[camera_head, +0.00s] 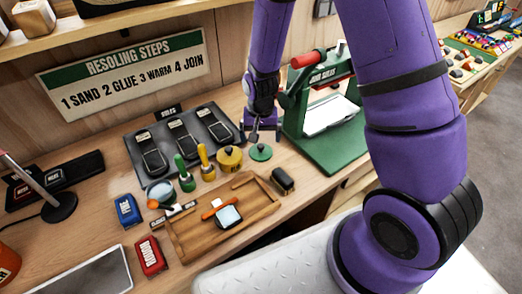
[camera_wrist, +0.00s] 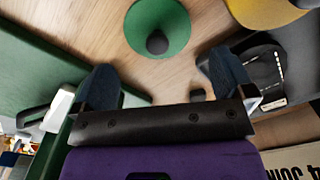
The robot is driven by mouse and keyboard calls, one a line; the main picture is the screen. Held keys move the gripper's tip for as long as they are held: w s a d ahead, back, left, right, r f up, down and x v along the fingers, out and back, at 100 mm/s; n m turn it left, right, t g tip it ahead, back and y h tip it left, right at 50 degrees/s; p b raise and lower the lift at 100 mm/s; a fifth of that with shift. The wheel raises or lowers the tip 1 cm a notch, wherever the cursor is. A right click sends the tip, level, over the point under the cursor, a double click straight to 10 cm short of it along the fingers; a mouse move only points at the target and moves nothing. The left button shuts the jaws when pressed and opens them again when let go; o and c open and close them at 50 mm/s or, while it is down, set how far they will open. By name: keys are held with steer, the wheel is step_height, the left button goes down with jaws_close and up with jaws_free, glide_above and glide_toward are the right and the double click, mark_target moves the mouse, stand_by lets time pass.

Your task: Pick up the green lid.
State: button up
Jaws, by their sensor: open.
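The green lid (camera_head: 261,152) is a small flat disc with a dark knob, lying on the wooden bench between the yellow tin and the green press. In the wrist view the green lid (camera_wrist: 158,28) is at the top centre, its dark knob facing me. My gripper (camera_head: 263,134) is just behind and above the lid in the head view. In the wrist view my gripper (camera_wrist: 165,80) has its two dark fingers spread wide with bare bench between them. The lid lies beyond the fingertips, and nothing is held.
A yellow tin (camera_head: 230,158) stands close left of the lid, and the green press (camera_head: 330,150) stands close right. A black tray of soles (camera_head: 140,140) is at the left. A wooden tray (camera_head: 180,245) and a dark brush (camera_head: 284,181) are in front.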

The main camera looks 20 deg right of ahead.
mark_target(261, 146)
steer(key=shift+s+f, duration=0.15)
steer(key=shift+f, duration=2.15)
steer(key=c, duration=0.8)
steer(key=shift+r, duration=0.1)
